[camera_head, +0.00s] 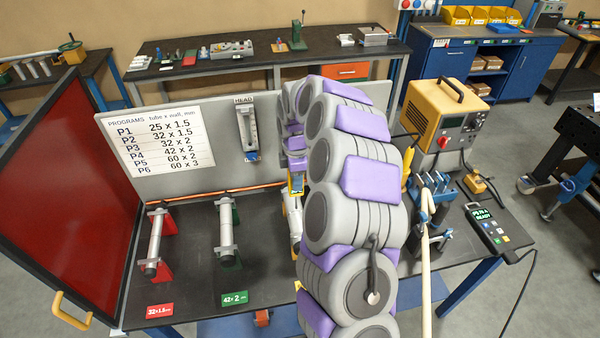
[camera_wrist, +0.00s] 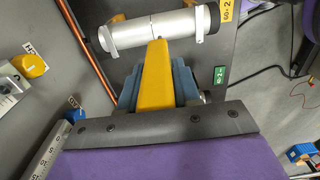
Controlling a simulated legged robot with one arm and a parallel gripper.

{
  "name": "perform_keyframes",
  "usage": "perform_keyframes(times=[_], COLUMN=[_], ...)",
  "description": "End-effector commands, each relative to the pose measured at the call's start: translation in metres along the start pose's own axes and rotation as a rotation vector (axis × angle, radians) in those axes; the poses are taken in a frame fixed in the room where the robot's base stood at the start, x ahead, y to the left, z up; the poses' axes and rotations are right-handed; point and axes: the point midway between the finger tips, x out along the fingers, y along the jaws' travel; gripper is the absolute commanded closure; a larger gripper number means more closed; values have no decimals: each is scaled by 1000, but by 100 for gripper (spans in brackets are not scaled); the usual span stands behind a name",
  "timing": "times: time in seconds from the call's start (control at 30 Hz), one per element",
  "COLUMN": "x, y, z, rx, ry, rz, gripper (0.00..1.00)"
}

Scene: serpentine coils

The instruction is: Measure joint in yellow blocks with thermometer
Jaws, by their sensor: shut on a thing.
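A pale metal tube (camera_wrist: 180,28) with dark ends lies in the yellow blocks (camera_wrist: 118,18) in the wrist view, beside a yellow label with 60 and 2. A thin joint line (camera_wrist: 154,27) crosses the tube near its middle. My gripper (camera_wrist: 157,90) has blue fingers shut on the yellow thermometer (camera_wrist: 155,70). The thermometer's narrow end points at the tube close to the joint; I cannot tell whether it touches. In the head view my gripper (camera_head: 296,184) is above the tube (camera_head: 293,215), and my grey and purple arm hides much of both.
To the left, one tube (camera_head: 155,240) rests in red blocks and another (camera_head: 226,232) in green blocks. A red panel (camera_head: 60,180) stands at far left. Behind is a grey board with a program sheet (camera_head: 160,140). A yellow power unit (camera_head: 442,115) and controller (camera_head: 490,228) are right.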

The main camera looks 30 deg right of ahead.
Motion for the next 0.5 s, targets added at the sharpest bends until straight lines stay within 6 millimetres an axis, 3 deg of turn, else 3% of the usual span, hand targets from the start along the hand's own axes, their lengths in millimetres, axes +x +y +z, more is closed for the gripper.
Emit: perform_keyframes(times=[0.2,0.5], x=[14,15], y=[2,3], z=[6,10], rx=[1,1], ry=[5,9], rz=[-1,-2], gripper=[100,100])
